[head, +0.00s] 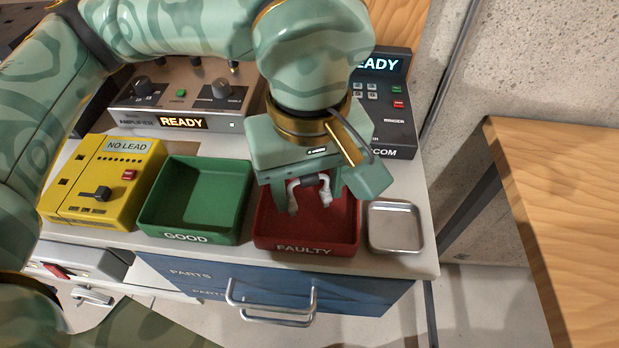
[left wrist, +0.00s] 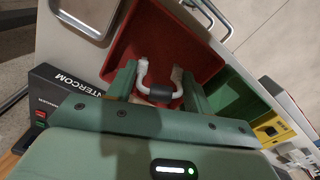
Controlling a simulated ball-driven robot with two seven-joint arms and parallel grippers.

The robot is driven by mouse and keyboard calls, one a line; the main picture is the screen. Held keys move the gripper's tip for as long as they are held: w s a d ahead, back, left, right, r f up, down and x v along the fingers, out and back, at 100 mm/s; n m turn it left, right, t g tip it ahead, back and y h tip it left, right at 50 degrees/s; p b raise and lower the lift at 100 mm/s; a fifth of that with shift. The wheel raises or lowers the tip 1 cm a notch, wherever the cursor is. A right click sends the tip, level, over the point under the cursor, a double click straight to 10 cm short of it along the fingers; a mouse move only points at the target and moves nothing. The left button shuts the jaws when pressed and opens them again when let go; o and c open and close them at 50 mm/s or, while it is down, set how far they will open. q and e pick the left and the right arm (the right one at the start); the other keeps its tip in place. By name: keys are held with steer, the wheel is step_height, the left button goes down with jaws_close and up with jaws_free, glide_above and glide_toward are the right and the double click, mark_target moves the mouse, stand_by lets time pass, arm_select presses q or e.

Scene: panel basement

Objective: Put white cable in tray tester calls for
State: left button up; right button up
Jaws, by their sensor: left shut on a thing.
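The white cable (head: 324,196) has a dark sleeve at its middle and its two ends hang down. My left gripper (head: 310,184) is shut on it and holds it over the red tray marked FAULTY (head: 275,241). In the left wrist view the cable (left wrist: 142,78) sits between my fingers (left wrist: 160,92) with the red tray (left wrist: 180,30) behind it. I cannot tell whether its ends touch the tray floor. The green tray marked GOOD (head: 190,190) is empty, just left of the red one. The yellow tester (head: 119,178) displays NO LEAD. My right gripper is not in view.
A small metal dish (head: 395,227) stands right of the red tray. Behind are an amplifier (head: 165,115) reading READY and an intercom (head: 398,128), partly hidden by my left arm. Blue drawers (head: 210,280) with a handle are below the bench front edge. A wooden table (head: 560,210) is at right.

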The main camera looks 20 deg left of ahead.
arm_select(q)
steer(key=shift+f, duration=0.35)
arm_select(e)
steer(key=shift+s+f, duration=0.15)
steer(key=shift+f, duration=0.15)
arm_select(q)
steer(key=o, duration=1)
steer(key=shift+r, duration=0.1)
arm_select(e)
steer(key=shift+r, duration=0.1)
arm_select(q)
steer(key=shift+r, duration=0.4)
step_height(320, 180, up, 12)
steer(key=p, duration=0.4)
steer(key=shift+r, duration=0.15)
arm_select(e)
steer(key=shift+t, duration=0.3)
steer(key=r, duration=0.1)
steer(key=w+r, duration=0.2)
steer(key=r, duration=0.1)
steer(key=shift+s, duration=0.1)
